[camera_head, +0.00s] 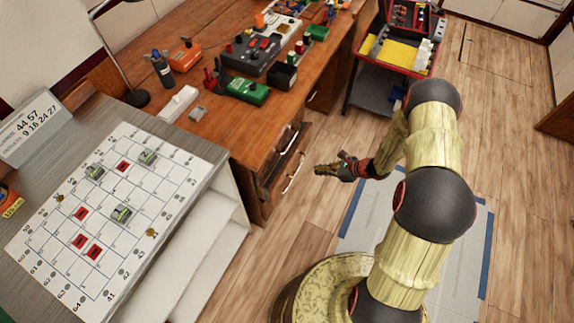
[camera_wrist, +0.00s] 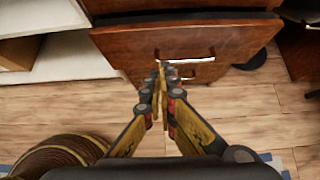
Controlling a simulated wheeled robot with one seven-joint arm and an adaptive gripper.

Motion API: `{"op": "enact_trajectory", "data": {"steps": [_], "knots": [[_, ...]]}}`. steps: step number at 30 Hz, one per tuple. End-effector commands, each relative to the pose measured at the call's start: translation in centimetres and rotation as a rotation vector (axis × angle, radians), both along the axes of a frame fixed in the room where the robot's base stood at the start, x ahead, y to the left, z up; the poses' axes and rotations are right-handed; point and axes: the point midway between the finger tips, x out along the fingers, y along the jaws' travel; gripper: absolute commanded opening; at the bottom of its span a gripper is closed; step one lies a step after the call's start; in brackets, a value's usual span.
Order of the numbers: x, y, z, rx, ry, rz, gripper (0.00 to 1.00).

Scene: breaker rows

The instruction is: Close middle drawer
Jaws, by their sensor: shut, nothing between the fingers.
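The wooden desk's drawer stack shows at the desk's near end. The middle drawer (camera_head: 285,168) stands partly pulled out, its pale handle facing the open floor. In the wrist view the drawer front (camera_wrist: 130,45) spans the upper middle, with a dark gap above it and a bright handle (camera_wrist: 186,58) across it. My gripper (camera_head: 318,170) is shut and empty, to the right of the drawer front in the head view. In the wrist view the closed fingertips (camera_wrist: 161,66) overlap the left end of the handle; contact cannot be told.
A lower handle (camera_wrist: 188,78) shows beneath the drawer. A white-sided bench (camera_head: 215,225) with a grid board (camera_head: 140,190) stands left of the drawers. A red tool cart (camera_head: 392,50) stands beyond the desk. Wood floor (camera_head: 280,235) lies open before the drawers.

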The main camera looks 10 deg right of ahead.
Motion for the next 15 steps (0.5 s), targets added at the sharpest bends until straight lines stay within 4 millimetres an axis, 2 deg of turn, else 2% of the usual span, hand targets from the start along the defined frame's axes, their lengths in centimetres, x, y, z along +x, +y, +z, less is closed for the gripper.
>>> {"op": "enact_trajectory", "data": {"steps": [5,15], "knots": [[0.5,0.9,-0.9,-0.003,-0.009,0.014,0.00],[3.3,4.7,-5.4,-0.003,-0.008,0.014,0.00]]}}
